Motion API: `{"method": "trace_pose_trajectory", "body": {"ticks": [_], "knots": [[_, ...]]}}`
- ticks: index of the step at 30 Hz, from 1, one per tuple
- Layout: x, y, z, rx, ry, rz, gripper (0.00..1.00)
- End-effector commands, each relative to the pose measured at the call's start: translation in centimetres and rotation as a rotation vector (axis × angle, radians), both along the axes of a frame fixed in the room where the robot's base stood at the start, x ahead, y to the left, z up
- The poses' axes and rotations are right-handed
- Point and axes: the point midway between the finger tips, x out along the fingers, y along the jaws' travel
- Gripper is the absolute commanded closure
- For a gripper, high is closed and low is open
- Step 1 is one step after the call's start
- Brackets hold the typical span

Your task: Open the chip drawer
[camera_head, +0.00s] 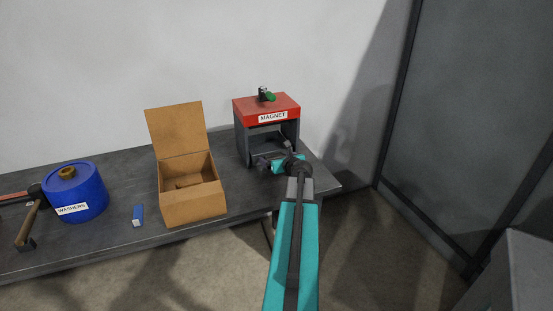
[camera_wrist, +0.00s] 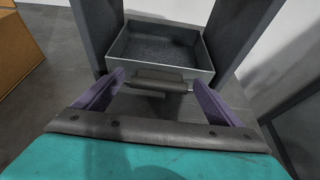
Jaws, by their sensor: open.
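The red-topped magnet unit (camera_head: 267,110) stands on the dark bench towards its right end. In the wrist view its low grey drawer (camera_wrist: 205,72) shows between two dark side walls, with an open top and a dark, speckled inside. The drawer's dark handle (camera_wrist: 157,80) is on its front face. My gripper (camera_wrist: 155,92) is open, with one purple finger on each side of the handle. I cannot tell whether the fingers touch it. In the head view my gripper (camera_head: 263,163) is at the unit's front opening, and my arm hides part of the drawer.
An open cardboard box (camera_head: 195,207) stands left of the unit. Further left are a blue washers drum (camera_head: 88,207), a small blue item (camera_head: 138,215) and a hammer (camera_head: 30,225). A grey wall panel is at the right.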

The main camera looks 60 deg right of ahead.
Motion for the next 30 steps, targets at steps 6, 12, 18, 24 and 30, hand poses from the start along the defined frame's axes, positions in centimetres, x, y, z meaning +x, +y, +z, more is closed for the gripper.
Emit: {"method": "trace_pose_trajectory", "body": {"ticks": [6,12,18,24,30], "knots": [[0.02,0.01,-0.03,0.000,0.000,0.000,0.11],[0.02,0.01,-0.01,0.000,0.000,0.000,0.38],[0.01,0.00,-0.01,0.000,0.000,0.000,0.70],[0.01,0.14,0.01,0.000,0.000,0.000,0.70],[0.08,0.81,0.03,0.001,0.001,0.000,0.70]]}}
